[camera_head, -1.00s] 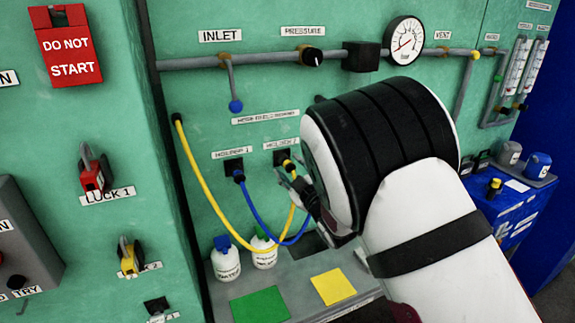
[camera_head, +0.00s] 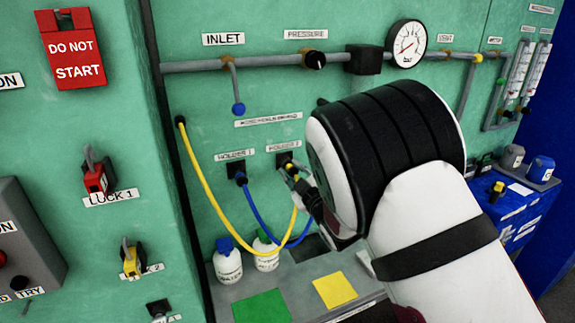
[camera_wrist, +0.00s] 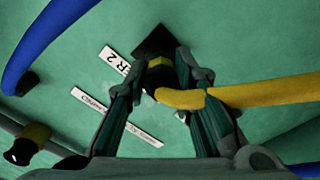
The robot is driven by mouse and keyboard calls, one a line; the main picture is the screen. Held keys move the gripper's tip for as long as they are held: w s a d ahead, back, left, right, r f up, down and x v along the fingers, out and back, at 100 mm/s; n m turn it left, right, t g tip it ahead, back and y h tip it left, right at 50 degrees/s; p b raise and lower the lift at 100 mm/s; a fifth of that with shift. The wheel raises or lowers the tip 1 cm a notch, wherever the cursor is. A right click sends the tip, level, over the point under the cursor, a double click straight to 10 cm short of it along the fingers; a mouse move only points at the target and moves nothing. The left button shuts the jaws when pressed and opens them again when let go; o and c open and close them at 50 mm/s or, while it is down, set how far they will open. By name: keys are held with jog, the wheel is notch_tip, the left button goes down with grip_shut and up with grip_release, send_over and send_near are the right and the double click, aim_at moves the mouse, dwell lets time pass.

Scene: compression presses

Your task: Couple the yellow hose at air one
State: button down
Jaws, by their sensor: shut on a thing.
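The yellow hose (camera_head: 206,203) hangs in a loop from a wall fitting at left up to my gripper. In the wrist view the hose (camera_wrist: 260,93) bends into a dark plug (camera_wrist: 159,78) with a yellow ring. My gripper (camera_wrist: 168,76) is shut on this plug, just in front of the black square holder 2 (camera_wrist: 154,40). In the head view my gripper (camera_head: 296,177) is partly hidden by my arm, beside holder 2 (camera_head: 284,159). I cannot tell whether the plug still touches the holder. No label reading air one is legible.
The blue hose (camera_head: 250,209) runs from holder 1 (camera_head: 236,168) close below my gripper. A grey pipe (camera_head: 270,64) with a blue-tipped inlet stub (camera_head: 238,108) crosses above. Bottles (camera_head: 227,262) stand on the ledge below. A gauge (camera_head: 407,43) sits at upper right.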

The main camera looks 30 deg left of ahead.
aim_at(297, 176)
jog(key=shift+p+v, duration=0.9)
jog(key=shift+v, duration=0.8)
jog(key=shift+p+v, duration=1)
jog(key=shift+v, duration=0.85)
jog(key=shift+r, duration=0.1)
